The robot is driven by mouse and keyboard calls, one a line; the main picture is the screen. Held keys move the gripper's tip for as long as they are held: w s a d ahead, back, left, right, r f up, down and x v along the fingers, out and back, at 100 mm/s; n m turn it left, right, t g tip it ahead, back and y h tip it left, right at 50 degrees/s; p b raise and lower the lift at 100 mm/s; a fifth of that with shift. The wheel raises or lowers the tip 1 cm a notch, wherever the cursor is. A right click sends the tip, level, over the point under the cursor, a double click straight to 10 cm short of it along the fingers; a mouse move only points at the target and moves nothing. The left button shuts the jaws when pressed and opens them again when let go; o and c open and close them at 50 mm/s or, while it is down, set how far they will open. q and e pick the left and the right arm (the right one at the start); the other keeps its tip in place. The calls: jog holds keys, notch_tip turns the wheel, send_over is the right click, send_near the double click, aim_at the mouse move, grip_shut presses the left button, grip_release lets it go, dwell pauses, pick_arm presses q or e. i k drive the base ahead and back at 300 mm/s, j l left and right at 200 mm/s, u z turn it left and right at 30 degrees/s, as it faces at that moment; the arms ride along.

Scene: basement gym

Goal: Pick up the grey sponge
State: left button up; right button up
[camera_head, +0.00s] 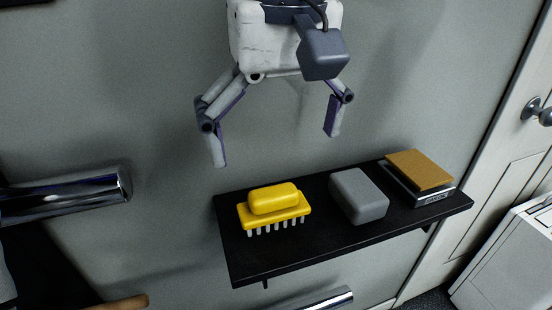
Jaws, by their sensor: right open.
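The grey sponge (359,196) is a rounded block lying on a black wall shelf (290,254), near the shelf's middle. My right gripper (276,150) hangs from the top of the view with its two fingers spread wide and nothing between them. It is above the shelf and to the upper left of the sponge, apart from it. My left gripper is not in view.
A yellow brush (273,206) with pale bristles lies left of the sponge. A scale-like box with an orange-brown top (419,171) sits at the shelf's right end. A chrome bar (70,197) sticks in from the left. A door with a knob (537,112) is at right.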

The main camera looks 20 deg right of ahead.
aim_at(360, 199)
jog(key=k, duration=1)
